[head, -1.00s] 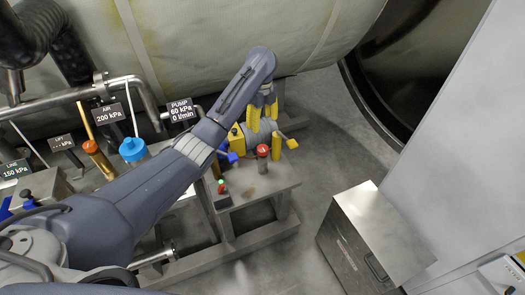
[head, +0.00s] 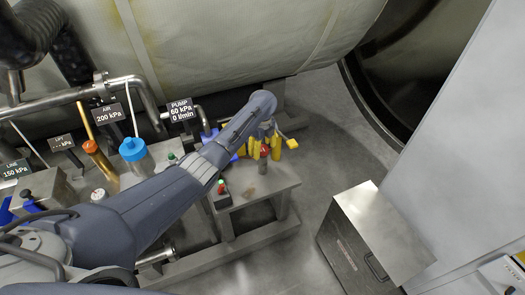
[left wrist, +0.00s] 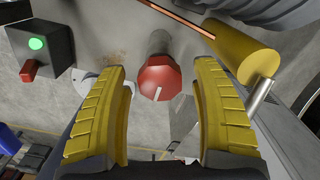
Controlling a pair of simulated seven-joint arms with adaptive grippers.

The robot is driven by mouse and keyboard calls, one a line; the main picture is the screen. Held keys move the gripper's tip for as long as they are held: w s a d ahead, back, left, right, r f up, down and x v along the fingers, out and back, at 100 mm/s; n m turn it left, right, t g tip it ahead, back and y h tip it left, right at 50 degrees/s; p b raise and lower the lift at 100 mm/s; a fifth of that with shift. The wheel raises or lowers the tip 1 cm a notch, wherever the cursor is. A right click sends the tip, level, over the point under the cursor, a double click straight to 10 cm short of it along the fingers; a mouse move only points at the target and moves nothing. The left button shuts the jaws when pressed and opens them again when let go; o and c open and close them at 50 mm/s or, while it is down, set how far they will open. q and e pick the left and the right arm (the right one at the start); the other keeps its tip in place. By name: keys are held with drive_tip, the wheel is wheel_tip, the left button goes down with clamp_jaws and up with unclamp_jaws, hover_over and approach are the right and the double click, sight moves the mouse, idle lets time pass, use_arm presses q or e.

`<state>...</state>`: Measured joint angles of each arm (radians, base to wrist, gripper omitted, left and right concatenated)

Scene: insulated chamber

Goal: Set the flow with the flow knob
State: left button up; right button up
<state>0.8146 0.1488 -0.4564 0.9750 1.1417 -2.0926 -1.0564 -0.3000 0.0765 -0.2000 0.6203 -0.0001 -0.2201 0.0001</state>
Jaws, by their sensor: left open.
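The red knob (head: 264,149), which I take for the flow knob, stands on a grey post on the metal bench in the head view. In the left wrist view the red knob (left wrist: 159,80) is faceted and has a white pointer line toward the bottom of the picture. My left gripper (head: 267,151) is open, with its yellow fingers at the knob. In the left wrist view the fingers of my left gripper (left wrist: 162,72) lie on either side of the knob, with visible gaps. The pump display (head: 180,109) reads 60 kPa and 0 l/min. My right gripper is out of view.
A small box (head: 221,195) with a light and red switch stands on the bench; its light is green in the wrist view. A yellow cylinder (left wrist: 243,52) is close to the right finger. A metal case (head: 375,235) stands on the floor at right.

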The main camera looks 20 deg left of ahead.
use_arm(q)
drive_tip(key=shift+f, duration=0.65)
drive_tip(key=c, duration=1.2)
